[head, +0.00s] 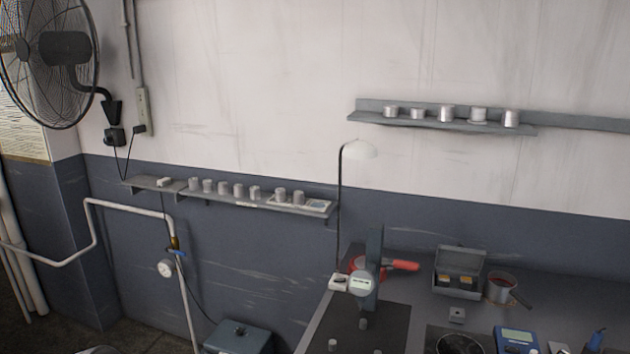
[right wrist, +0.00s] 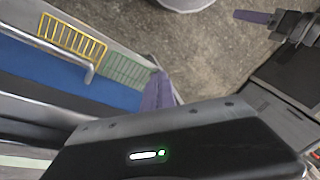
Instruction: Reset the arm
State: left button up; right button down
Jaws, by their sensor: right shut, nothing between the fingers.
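My right gripper (right wrist: 158,92) shows in the right wrist view as purple fingers beyond a black body with a lit green light. The fingers are shut with nothing held. Another gripper with a purple finger, my left gripper (right wrist: 254,17), shows at the top right of that view, over bare floor. Its finger gap cannot be made out. Neither gripper is seen in the head view.
In the right wrist view, a yellow rack (right wrist: 72,38) and a green rack (right wrist: 130,72) stand left of my right fingers. In the head view, a workbench (head: 330,325) carries a lamp (head: 360,150), a pot (head: 500,287) and an open box (head: 460,270).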

jog(key=s+a+f+m+y, duration=0.1)
jog(key=s+a+f+m, duration=0.1)
jog(key=s+a+f, duration=0.35)
jog(key=s+a+f+m+y, duration=0.1)
jog(key=s+a+f+m, duration=0.1)
jog(key=a+f, duration=0.5)
jog(key=s+f+m+h+b, duration=0.1)
jog(key=s+f+m, duration=0.2)
jog(key=s+f, duration=0.5)
jog(key=shift+s+a+f+m, duration=0.2)
jog(key=shift+s+a+m, duration=0.2)
jog(key=shift+s, duration=0.2)
